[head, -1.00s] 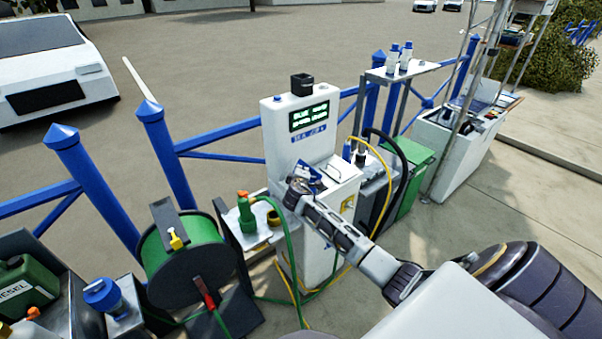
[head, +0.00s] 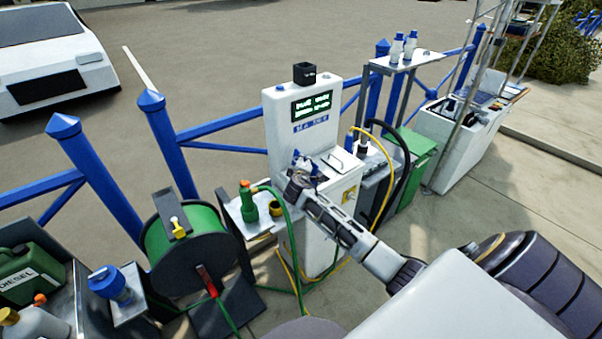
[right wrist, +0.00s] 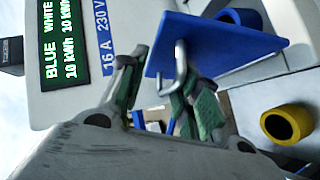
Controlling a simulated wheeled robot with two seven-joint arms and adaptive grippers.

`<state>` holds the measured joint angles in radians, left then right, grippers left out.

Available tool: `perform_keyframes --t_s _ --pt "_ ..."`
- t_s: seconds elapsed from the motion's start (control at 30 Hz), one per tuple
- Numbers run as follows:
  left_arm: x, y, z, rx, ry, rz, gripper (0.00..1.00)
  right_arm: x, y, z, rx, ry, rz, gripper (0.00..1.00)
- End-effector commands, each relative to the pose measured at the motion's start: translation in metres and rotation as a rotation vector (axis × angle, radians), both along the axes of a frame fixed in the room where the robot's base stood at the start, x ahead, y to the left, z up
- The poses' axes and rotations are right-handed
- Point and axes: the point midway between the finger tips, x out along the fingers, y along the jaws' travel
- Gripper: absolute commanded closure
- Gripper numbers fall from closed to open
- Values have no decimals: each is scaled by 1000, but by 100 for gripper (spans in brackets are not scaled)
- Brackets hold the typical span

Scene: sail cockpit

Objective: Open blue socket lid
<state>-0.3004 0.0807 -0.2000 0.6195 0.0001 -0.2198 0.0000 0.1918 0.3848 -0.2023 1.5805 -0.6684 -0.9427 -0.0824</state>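The blue socket lid (right wrist: 200,45) is a flat blue plate with a metal loop handle. In the right wrist view it stands out from the white pedestal's face. In the head view only a small blue part (head: 303,160) shows by the gripper. My right gripper (right wrist: 160,95) has green-padded fingers apart, one on each side of the handle. The handle seems to touch or overlap the right-hand finger; I cannot tell which. In the head view my right gripper (head: 299,180) is at the pedestal's sloped top. How far the lid is raised is unclear. My left gripper is not in view.
The pedestal's display (head: 312,105) is above the lid. A white lid (head: 342,160) is beside it on the right. A hose reel (head: 188,242) and several hoses crowd the front.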

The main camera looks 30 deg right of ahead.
Motion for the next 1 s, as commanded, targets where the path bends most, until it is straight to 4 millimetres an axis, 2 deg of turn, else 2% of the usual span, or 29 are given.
perform_keyframes --t_s 0.7,1.0 --pt "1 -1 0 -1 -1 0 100 -55 42 26 -2 -6 1 70" --pt "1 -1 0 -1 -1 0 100 -70 54 32 -3 -6 0 70"
